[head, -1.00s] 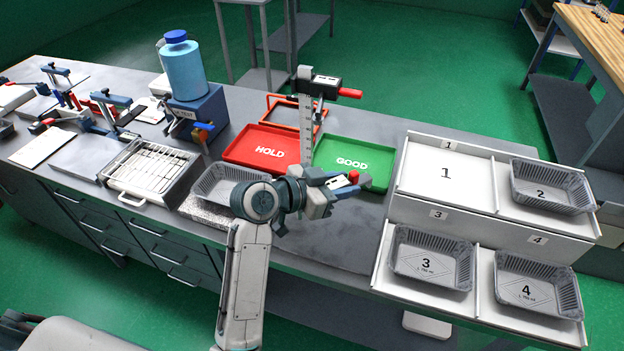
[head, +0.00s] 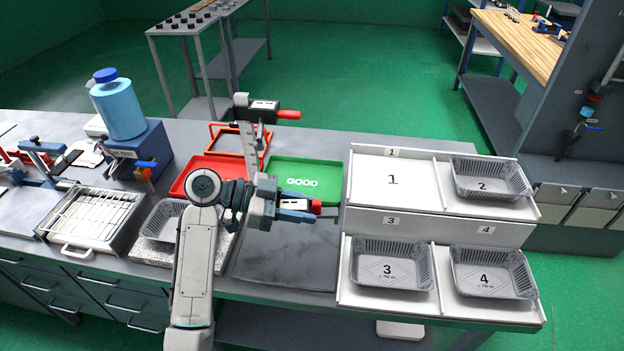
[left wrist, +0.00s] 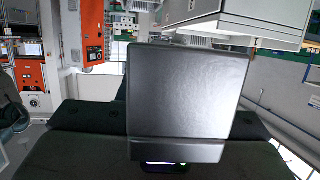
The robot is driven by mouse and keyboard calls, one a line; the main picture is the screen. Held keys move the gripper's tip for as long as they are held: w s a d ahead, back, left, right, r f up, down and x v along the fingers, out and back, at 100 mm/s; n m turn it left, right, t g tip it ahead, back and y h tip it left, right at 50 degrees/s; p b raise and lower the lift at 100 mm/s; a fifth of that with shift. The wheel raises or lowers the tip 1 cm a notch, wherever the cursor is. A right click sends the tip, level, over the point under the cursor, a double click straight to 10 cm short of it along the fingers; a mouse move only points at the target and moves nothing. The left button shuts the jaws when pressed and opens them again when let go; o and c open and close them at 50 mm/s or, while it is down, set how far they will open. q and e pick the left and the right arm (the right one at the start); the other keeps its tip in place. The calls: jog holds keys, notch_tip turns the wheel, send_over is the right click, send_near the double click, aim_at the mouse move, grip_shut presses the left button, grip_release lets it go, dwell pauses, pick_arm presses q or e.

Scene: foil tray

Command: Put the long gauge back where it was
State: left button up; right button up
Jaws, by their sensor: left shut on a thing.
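My left gripper (head: 272,203) is shut on a gauge with a blue and dark body, a white face and a red end (head: 296,204). I take this to be the long gauge; its full length does not show. It is held above the bench, with the red end pointing right. Behind it stands an upright scale (head: 249,148) with a black head and a red tip, apart from the held gauge as far as I can tell. In the left wrist view a large dark flat block fills the middle; I cannot tell what it is. My right gripper is out of view.
A green GOOD tray (head: 335,178) lies behind the gripper, and a red tray (head: 187,180) is partly hidden by my left arm. Numbered bays with foil trays (head: 392,283) stand right. A wire-topped box (head: 92,215) and blue bottle (head: 120,112) are left. Dark bench (head: 285,265) is clear in front.

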pick_arm(q)
jog(key=shift+w+f+n+t, duration=0.2)
jog(key=shift+f+n+t, duration=0.2)
jog(key=shift+t, duration=0.1)
jog(key=w+a+f+n+t+y, duration=0.3)
jog(key=a+f+n+t+y, duration=0.1)
jog(key=n+t, duration=0.35)
jog(key=s+a+r+n+t+y, duration=0.2)
jog(key=a+n+t+y, duration=0.3)
jog(key=a+n+y, duration=0.3)
jog(key=a+y, duration=0.2)
jog(key=a, duration=0.1)
jog(key=shift+s+r+n+y, duration=0.15)
jog(key=shift+r+n+y, duration=0.05)
jog(key=shift+n+y, duration=0.15)
